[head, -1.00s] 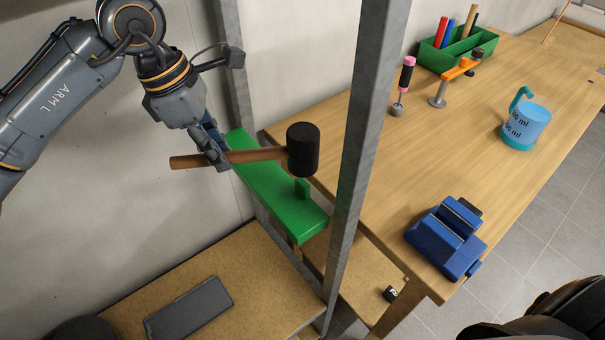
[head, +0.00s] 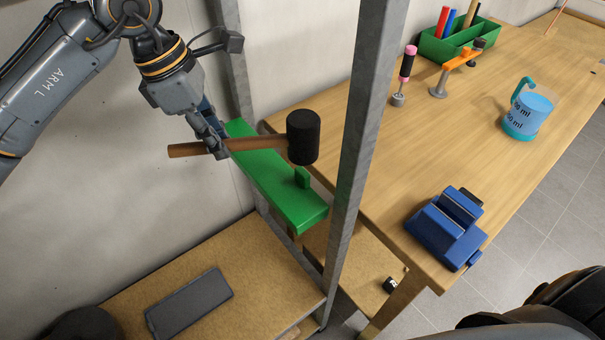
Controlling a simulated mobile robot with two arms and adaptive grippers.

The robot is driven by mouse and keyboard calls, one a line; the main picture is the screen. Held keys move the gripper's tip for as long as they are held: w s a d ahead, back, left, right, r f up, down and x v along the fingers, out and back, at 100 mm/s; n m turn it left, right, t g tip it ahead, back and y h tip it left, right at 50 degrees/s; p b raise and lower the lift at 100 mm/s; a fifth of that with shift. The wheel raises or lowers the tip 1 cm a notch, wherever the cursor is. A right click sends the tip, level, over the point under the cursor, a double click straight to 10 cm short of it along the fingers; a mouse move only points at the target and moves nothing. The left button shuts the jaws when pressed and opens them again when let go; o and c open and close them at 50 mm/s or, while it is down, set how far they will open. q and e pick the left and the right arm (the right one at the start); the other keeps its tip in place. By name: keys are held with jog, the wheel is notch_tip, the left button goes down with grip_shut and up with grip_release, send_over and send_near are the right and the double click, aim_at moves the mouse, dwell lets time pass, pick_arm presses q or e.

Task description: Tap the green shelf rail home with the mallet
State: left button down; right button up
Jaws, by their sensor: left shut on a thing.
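The mallet has a black head (head: 303,137) and a wooden handle (head: 256,143). My left gripper (head: 215,146) is shut on the handle, which lies nearly level in the picture. The head shows over the green shelf rail (head: 276,186), near its small raised green tab; I cannot tell whether they touch. The rail runs between two grey metal posts, and its near end meets the front post (head: 358,170). Part of the rail is hidden behind the handle and gripper. My right gripper is not in view.
A wooden bench (head: 420,150) on the right bears a blue vise (head: 446,230), a measuring jug (head: 529,110), a pink-and-black handled tool (head: 406,70), an orange-topped clamp (head: 457,62) and a green tray (head: 455,46). A dark flat slab (head: 189,302) lies on the lower shelf (head: 240,270).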

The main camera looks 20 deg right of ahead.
pick_arm(q)
notch_tip(320, 180, down, 5)
jog(key=b, duration=0.3)
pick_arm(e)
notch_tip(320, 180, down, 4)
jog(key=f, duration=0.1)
pick_arm(q)
jog(key=shift+r+p, duration=1.95)
jog(key=shift+r, duration=1.45)
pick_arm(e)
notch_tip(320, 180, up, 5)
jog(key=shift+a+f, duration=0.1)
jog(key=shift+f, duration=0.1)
pick_arm(q)
jog(key=shift+r+p, duration=1.55)
jog(key=shift+r, duration=1)
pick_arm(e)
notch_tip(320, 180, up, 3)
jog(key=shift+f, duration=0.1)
pick_arm(q)
jog(key=shift+f, duration=0.15)
